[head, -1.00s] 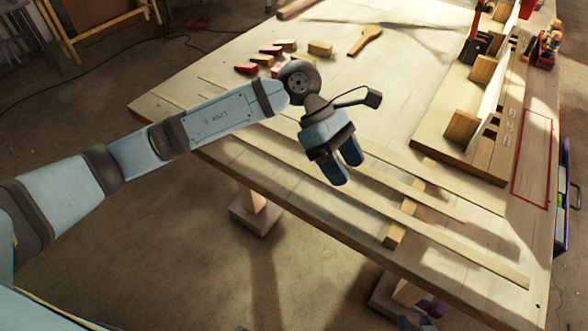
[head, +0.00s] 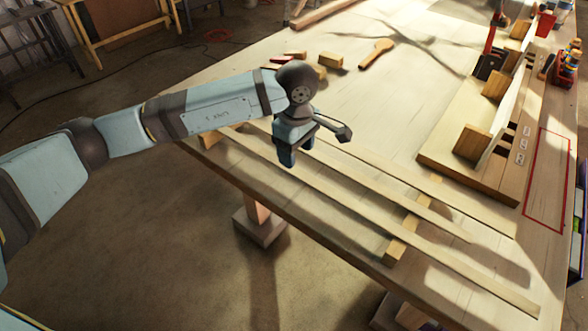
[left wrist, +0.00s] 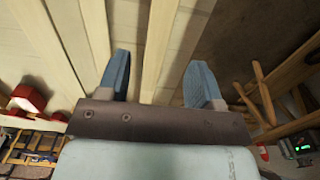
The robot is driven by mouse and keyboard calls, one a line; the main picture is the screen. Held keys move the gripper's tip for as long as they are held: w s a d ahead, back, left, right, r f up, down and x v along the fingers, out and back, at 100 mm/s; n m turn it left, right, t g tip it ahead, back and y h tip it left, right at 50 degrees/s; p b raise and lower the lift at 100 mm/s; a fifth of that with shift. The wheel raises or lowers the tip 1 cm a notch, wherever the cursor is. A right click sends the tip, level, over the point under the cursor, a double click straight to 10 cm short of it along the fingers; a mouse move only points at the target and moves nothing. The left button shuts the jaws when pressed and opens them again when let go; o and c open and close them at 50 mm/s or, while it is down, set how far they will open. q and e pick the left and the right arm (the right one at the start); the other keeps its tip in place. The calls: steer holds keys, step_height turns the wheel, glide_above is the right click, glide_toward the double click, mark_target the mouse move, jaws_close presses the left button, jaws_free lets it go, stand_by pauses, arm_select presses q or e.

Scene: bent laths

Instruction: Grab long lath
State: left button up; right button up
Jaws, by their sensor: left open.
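Three thin pale laths lie side by side along the front of the workbench. The long lath (head: 440,253) is nearest the front edge and reaches furthest to the lower right; the middle lath (head: 400,201) and the far lath (head: 465,205) lie behind it. My left gripper (head: 297,152) is open, pointing down over the left part of the laths. In the left wrist view, its fingers (left wrist: 160,82) stand apart with a lath (left wrist: 158,45) running between them, apparently the long one. I cannot tell whether they touch it. My right gripper is out of view.
A wooden crosspiece (head: 410,225) lies under the laths. Behind are a wooden fixture (head: 470,165) with blocks, a red outlined rectangle (head: 547,180), a wooden paddle (head: 377,52) and small blocks (head: 331,60). The bench middle is clear.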

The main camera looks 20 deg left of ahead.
mark_target(294, 171)
arm_select(q)
steer(key=shift+w+a+f+p, duration=0.1)
steer(key=shift+a+f+p, duration=0.1)
steer(key=shift+f, duration=1.15)
steer(key=shift+w+a+f+p, duration=0.1)
steer(key=shift+f+p, duration=0.05)
steer(key=shift+f, duration=1.2)
steer(key=c, duration=1)
steer(key=shift+r, duration=0.1)
steer(key=shift+c, duration=0.2)
